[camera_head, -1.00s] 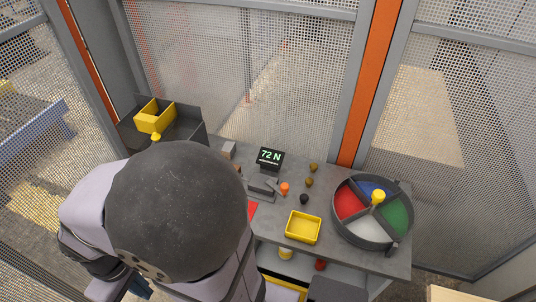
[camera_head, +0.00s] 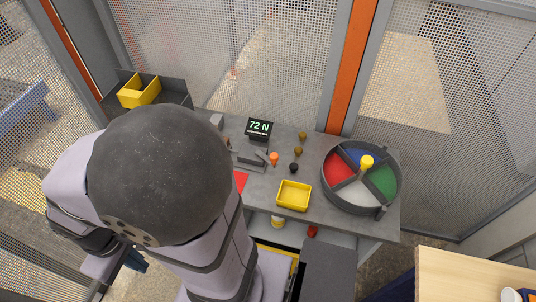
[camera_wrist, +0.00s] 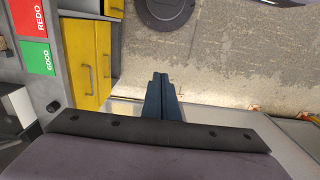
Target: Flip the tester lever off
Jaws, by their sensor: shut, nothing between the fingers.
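My gripper (camera_head: 137,261) is low at the left in the head view, well away from the tester. In the wrist view my gripper (camera_wrist: 165,78) has its dark blue fingers together and empty, above the floor. The tester does not show clearly there.
A yellow tray (camera_head: 294,195) and a round divided bin (camera_head: 386,206) are on the bench. A black knob (camera_head: 294,167) and brown pieces lie near the tester. Yellow drawers (camera_wrist: 80,62) show in the wrist view. Mesh walls stand behind; a wooden table (camera_head: 470,275) is at lower right.

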